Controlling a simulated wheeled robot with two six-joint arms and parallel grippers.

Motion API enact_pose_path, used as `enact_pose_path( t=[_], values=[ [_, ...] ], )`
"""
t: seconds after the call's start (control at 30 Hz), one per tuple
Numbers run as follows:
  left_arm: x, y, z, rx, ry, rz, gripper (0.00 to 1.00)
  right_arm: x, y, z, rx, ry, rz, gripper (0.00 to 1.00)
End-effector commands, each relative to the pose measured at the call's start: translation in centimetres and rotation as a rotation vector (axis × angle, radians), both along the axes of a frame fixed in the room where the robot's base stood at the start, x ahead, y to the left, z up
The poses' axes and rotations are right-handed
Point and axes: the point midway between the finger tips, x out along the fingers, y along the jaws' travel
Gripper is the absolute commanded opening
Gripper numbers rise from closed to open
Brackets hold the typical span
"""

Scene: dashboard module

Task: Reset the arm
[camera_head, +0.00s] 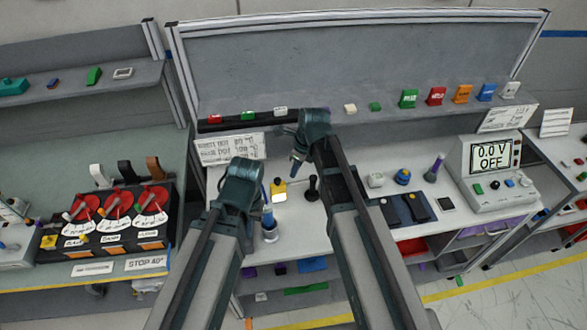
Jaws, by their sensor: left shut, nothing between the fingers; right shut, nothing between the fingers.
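My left arm comes in from the bottom left and bends at a dark teal joint. Its gripper (269,230) points down over the front of the white workbench (345,218) and is shut and empty. My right arm reaches further in, to the back of the bench. Its gripper (294,168) hangs down below the teal wrist, shut and empty. The fingertips of both are small and partly hidden by the arm links.
A meter reading "0.0 V OFF" (492,157) is at the right. A panel with red dials (117,205) is at the left. Several coloured switches line the back shelf.

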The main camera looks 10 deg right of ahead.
Motion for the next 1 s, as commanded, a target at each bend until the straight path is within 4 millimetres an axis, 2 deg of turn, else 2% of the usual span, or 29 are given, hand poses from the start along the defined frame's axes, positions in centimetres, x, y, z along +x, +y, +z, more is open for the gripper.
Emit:
enact_pose_path(
  t=[0.33, 0.47, 0.73, 1.0],
  values=[
    [0.0, 0.0, -0.3, 0.000, 0.000, 0.000, 0.00, -0.3, 0.1, -0.4, -0.005, -0.002, 0.024, 0.00],
    [0.0, 0.0, -2.0, 0.000, 0.000, -0.001, 0.00, -1.9, 0.7, -2.1, -0.045, -0.017, 0.201, 0.00],
    [0.0, 0.0, -7.0, 0.000, -0.001, -0.005, 0.00, -7.9, 2.5, -7.4, -0.184, -0.061, 0.957, 0.00],
    [0.0, 0.0, -11.6, 0.001, -0.001, -0.008, 0.00, -13.7, 3.2, -12.2, -0.267, -0.066, 1.748, 0.00]
  ],
)
